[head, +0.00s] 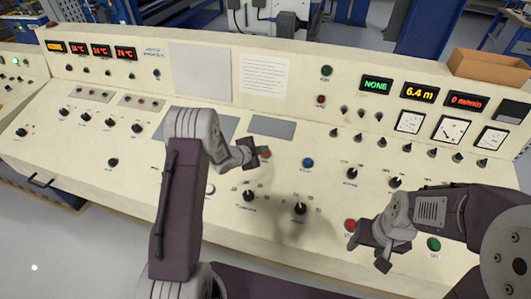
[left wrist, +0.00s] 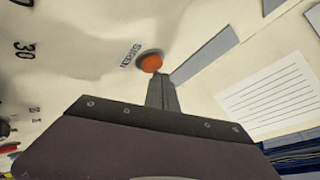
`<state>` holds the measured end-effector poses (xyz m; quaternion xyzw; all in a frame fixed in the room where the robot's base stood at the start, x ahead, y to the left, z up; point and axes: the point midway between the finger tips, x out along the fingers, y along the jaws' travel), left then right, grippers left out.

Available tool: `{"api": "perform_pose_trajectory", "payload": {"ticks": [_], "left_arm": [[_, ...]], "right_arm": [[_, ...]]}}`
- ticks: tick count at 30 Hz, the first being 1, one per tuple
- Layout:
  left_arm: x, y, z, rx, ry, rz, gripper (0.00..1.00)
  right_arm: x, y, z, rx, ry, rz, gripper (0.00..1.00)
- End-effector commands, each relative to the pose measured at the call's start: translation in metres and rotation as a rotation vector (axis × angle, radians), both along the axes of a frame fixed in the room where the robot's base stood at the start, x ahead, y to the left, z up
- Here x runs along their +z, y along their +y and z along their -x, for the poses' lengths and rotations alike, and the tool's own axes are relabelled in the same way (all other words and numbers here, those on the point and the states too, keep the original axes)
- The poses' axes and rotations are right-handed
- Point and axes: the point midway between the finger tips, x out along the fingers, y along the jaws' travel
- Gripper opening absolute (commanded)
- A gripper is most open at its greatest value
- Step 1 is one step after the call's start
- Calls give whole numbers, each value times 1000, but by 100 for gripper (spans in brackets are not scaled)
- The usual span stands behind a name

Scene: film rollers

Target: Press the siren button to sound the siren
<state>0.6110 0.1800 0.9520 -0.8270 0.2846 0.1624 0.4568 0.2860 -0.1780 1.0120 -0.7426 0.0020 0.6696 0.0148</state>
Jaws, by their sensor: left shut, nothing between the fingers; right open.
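The siren button is a round orange-red cap (head: 267,155) on the sloped cream control panel, right at the tip of my left gripper (head: 259,153). In the left wrist view the siren button (left wrist: 151,63) sits in a dark ring beside a label that reads SIREN. The shut, empty fingers of my left gripper (left wrist: 161,92) end at the lower edge of the cap; I cannot tell whether they touch it. My right gripper (head: 370,252) is open and empty over the lower right of the panel, near a red button and a green button.
A blue button (head: 307,162) lies right of the siren button. Black knobs (head: 300,208) stand on the panel below it. A red button (head: 350,225) and a green button (head: 434,244) flank my right gripper. A brown box (head: 487,65) sits on top at the right.

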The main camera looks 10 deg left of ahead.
Motion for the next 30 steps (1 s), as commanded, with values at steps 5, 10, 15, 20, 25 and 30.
{"api": "perform_pose_trajectory", "payload": {"ticks": [5, 10, 15, 20, 25, 30], "left_arm": [[-2, 0, 0, 0, 0, 0, 0], [-4, 0, -1, 0, 0, 0, 0], [-6, 0, -1, 0, 0, 0, 0], [-8, 0, -2, -1, 1, 0, 0], [-10, 0, -2, -1, 1, 0, 0], [-10, 0, -2, 0, 1, -1, 0]], "right_arm": [[-2, 0, 0, 0, 0, 0, 55], [-4, 0, 0, 0, 0, 0, 55], [-6, 0, 0, 0, 0, 0, 55], [-8, 0, 0, 0, 0, 0, 55], [-9, 0, 0, 0, 0, 0, 55], [-9, 0, 0, 0, 0, 0, 55]]}}
